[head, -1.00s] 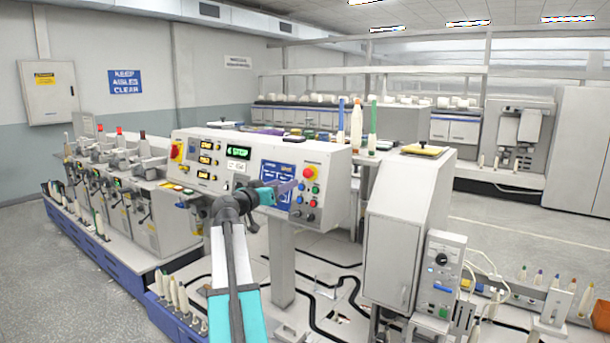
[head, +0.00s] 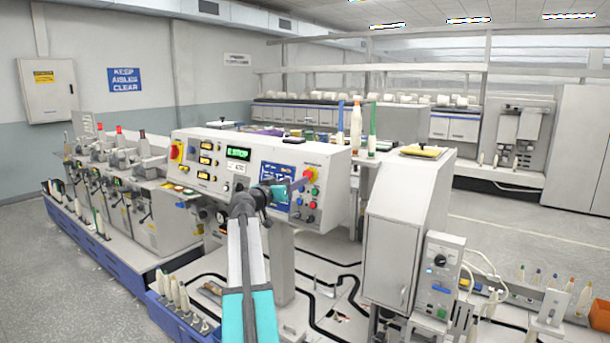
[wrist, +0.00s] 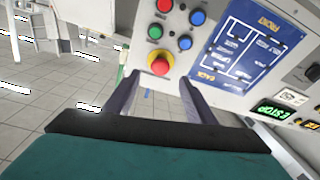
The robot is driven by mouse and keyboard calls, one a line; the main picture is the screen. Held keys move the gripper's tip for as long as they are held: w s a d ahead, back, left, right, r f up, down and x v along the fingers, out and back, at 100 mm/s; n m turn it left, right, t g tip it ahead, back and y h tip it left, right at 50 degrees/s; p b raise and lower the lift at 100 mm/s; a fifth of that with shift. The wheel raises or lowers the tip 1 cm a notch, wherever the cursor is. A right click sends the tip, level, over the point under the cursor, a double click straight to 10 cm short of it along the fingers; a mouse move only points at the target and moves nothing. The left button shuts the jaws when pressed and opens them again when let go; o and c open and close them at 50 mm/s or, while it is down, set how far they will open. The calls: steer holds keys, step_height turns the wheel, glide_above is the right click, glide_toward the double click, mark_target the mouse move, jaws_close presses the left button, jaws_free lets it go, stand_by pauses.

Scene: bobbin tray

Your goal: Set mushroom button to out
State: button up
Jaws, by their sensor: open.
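The red mushroom button (head: 309,174) sits in a yellow surround at the upper right of the white control panel (head: 262,150). In the wrist view the red cap (wrist: 160,65) with its yellow ring lies just beyond and between my fingertips. My gripper (head: 299,184) is open in front of the panel, its fingers pointing at the button; the open fingers also show in the wrist view (wrist: 159,82). I see no clear contact with the cap. Whether the button is in or out I cannot tell from its shape. The green display (head: 238,153) reads E STOP.
Green, red and blue buttons (wrist: 184,42) crowd close to the mushroom button. A blue labelled plate (wrist: 246,45) is beside them. A grey cabinet (head: 395,235) stands to the right of the panel.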

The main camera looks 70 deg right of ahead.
mark_target(308, 175)
steer(key=p+x, duration=0.2)
steer(key=x, duration=0.5)
steer(key=shift+d, duration=0.3)
jaws_close()
